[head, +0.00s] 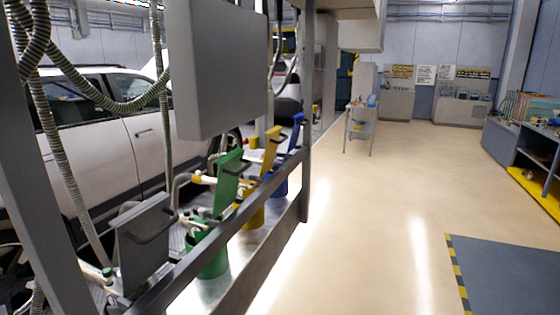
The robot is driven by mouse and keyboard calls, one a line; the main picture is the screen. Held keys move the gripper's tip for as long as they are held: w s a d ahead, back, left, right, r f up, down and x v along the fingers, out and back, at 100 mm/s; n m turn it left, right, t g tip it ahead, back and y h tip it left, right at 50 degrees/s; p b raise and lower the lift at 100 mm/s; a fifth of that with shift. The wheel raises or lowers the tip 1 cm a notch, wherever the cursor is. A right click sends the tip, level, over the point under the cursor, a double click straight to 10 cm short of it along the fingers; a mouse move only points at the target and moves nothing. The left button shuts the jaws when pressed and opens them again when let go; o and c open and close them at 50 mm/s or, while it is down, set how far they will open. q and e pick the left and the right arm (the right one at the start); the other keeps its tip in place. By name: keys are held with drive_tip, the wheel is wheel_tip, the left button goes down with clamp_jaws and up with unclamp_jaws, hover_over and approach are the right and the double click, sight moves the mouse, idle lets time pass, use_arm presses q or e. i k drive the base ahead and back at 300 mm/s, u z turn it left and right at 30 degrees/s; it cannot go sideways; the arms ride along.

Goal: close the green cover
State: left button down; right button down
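The green cover (227,186) stands raised, nearly upright, over the green container (213,264) in a row behind a dark rail. It has a dark handle on its face. Pale pipe fittings show beside the container's top, and the rail hides part of the container. Neither of my grippers is in view.
A grey cover (143,250) stands raised nearer to me, and a yellow cover (271,152) and a blue cover (297,133) stand raised farther along. The dark rail (220,235) runs in front of the row. A grey box (221,70) hangs above. Open floor lies right.

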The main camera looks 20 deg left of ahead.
sight(230, 170)
drive_tip(key=i, duration=1.1)
drive_tip(key=u, duration=3)
drive_tip(key=i, duration=0.15)
drive_tip(key=z, duration=0.7)
